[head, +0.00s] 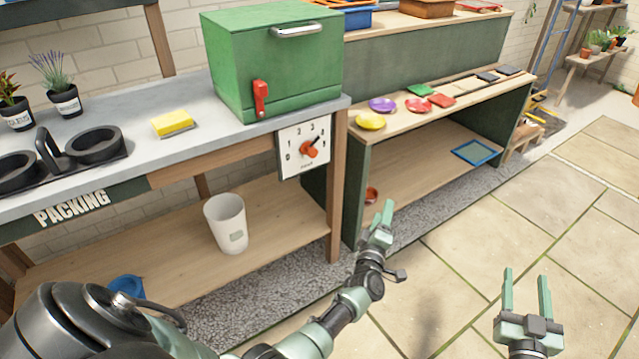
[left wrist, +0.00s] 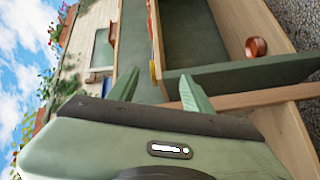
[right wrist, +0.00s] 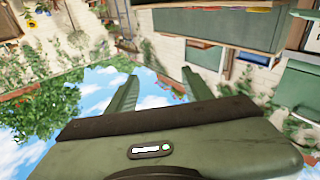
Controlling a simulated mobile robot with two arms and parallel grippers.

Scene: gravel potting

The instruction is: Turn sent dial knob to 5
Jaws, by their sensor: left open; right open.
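The dial panel (head: 291,170) is a white numbered plate on the front of the grey-topped bench, below the green box. Its orange-red knob (head: 309,150) has a pointer aimed to the upper right, toward the higher numbers; I cannot read the exact setting. My left gripper (head: 383,215) is open and empty, to the right of and below the dial in the head view, apart from it. Its open fingers show in the left wrist view (left wrist: 158,90); the dial is not seen there. My right gripper (head: 527,285) is open and empty over the paving, far right of the dial.
The green box (head: 275,65) with a red lever (head: 260,98) stands on the bench above the dial. The bench leg (head: 335,215) and lower shelf with a white bin (head: 227,222) lie below. A low shelf (head: 440,122) with coloured saucers is right. The paving is clear.

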